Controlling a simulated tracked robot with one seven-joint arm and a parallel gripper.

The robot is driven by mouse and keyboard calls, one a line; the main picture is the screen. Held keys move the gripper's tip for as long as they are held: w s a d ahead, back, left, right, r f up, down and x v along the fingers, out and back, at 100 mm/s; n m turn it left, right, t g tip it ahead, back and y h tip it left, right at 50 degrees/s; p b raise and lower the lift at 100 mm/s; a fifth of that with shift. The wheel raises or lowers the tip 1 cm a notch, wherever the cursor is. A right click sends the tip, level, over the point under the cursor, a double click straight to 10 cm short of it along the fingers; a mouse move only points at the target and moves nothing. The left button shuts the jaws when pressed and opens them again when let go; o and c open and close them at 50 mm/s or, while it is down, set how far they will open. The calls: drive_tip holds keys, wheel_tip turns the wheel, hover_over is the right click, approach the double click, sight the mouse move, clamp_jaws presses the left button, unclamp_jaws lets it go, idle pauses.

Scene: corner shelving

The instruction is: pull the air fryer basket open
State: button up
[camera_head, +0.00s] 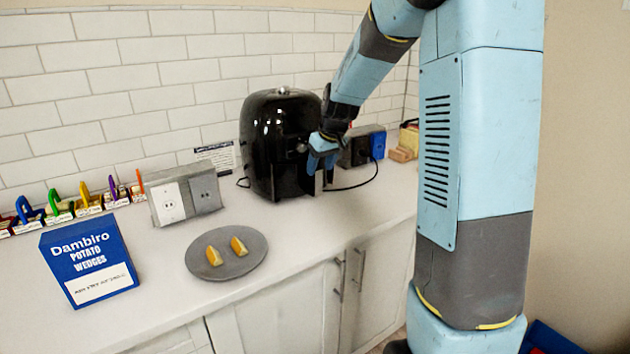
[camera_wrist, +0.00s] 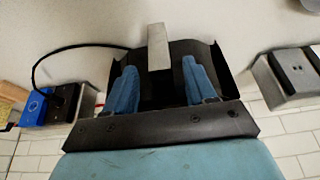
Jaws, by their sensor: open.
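The black, glossy air fryer (camera_head: 272,140) stands upright on the counter against the tiled wall. My gripper (camera_head: 321,163) is at its right-facing front, fingers open and pointing down. In the wrist view, my gripper (camera_wrist: 160,72) has its two blue fingers apart, with a light grey bar (camera_wrist: 157,42), which looks like the basket handle, in the gap between them. Neither finger clearly touches the bar. Black air fryer surfaces (camera_wrist: 205,52) show behind the fingers. My gripper hides much of the front in the head view, so I cannot tell how the basket sits.
A grey plate (camera_head: 253,265) with two yellow wedges, a blue potato wedges box (camera_head: 88,262) and an outlet block (camera_head: 187,200) stand left of the fryer. A black cable (camera_head: 358,186) runs to a blue-and-black outlet block (camera_head: 362,147) at the right. Counter in front is clear.

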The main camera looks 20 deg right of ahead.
sight(318, 173)
drive_tip(key=shift+x, duration=3.2)
